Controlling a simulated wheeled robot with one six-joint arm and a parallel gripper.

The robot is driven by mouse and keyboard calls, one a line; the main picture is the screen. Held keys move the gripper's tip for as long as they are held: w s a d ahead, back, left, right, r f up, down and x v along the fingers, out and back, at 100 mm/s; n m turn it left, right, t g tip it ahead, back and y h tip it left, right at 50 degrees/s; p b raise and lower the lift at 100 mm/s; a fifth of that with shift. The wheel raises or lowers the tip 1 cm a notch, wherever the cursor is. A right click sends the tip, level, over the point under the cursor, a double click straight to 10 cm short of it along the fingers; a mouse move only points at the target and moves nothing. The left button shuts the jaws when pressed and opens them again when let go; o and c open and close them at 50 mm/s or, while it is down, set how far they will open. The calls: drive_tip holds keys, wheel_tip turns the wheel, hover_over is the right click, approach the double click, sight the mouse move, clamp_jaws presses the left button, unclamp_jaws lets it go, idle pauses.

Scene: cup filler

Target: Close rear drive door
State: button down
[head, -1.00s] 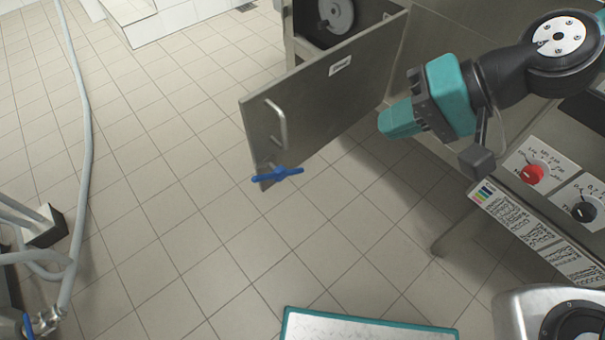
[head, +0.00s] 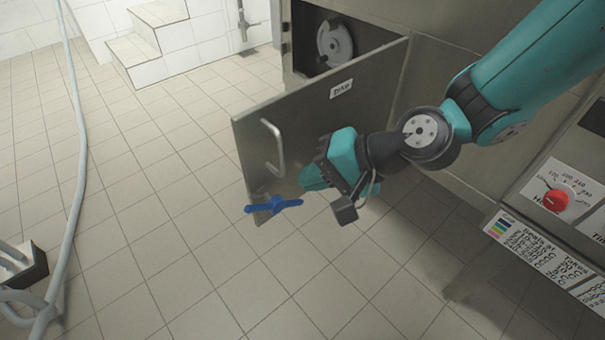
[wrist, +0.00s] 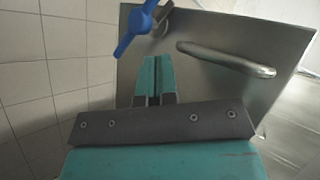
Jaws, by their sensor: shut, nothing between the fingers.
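The rear drive door (head: 316,112) is a grey metal panel standing open, swung out from the machine's drive opening (head: 335,35). It has a bar handle (head: 274,148) and a blue latch lever (head: 272,205) at its lower free corner. My gripper (head: 306,180) is shut and empty, in front of the door's outer face, right of the handle and lever. In the wrist view, the shut teal fingers (wrist: 153,72) point toward the door (wrist: 208,70), with the blue lever (wrist: 133,32) ahead and the handle (wrist: 228,58) to the right. I cannot tell whether the fingertips touch the door.
A round disc (head: 334,44) shows inside the opening. The machine's control panel with a red knob (head: 556,200) is at the right. A grey hose (head: 74,190) runs along the left floor. White steps (head: 150,40) stand at the back.

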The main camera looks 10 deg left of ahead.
drive_tip(key=shift+w+a+r, duration=0.1)
drive_tip(key=shift+a+r, duration=0.05)
drive_tip(key=shift+a, duration=0.75)
drive_tip(key=shift+a, duration=0.1)
